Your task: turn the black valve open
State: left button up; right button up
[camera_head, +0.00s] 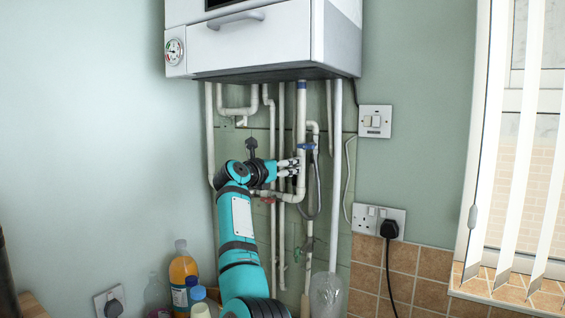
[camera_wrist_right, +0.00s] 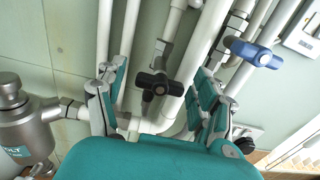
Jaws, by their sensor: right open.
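The black valve (camera_wrist_right: 157,84) has a dark bar-shaped handle on a white pipe and shows near the middle of the right wrist view. My right gripper (camera_wrist_right: 159,77) is open, with one finger on each side of the handle and visible gaps between. In the head view my right gripper (camera_head: 299,165) reaches among the pipes under the boiler. I cannot make out the black valve there; my arm and gripper seem to hide it. My left gripper is in neither view.
A blue valve (camera_head: 306,147) is close beside the fingers, also in the wrist view (camera_wrist_right: 252,54). A red valve (camera_head: 268,200) and a green valve (camera_head: 304,252) sit lower. The boiler (camera_head: 260,42) hangs above. Bottles (camera_head: 183,272) stand low left.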

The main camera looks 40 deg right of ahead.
jog(key=shift+a, duration=0.1)
jog(key=shift+c, duration=0.5)
jog(key=c, duration=1.1)
